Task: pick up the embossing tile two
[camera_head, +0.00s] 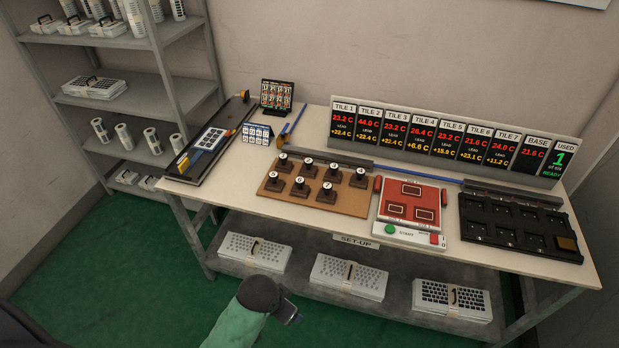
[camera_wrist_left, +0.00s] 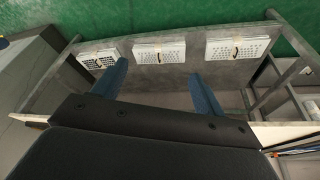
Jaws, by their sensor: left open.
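Seven dark brown tiles with round numbered knobs stand in two rows on a tan board (camera_head: 263,189) on the table. The embossing tile two (camera_head: 308,171) looks to be second from the left in the back row, between tile one (camera_head: 283,165) and tile three (camera_head: 332,173); the small numbers are hard to read. My left gripper (camera_head: 292,316) is low in front of the table, below and well apart from the tiles. In the left wrist view its two blue fingers (camera_wrist_left: 160,85) are spread with nothing between them. The tiles do not show there. My right gripper is not in view.
A red press unit (camera_head: 411,187) with green and red buttons and a black slotted tray (camera_head: 475,232) stand right of the board. A display row (camera_head: 435,139) runs along the back. A dark tray (camera_head: 188,172) lies left. White crates (camera_head: 350,275) sit on the lower shelf.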

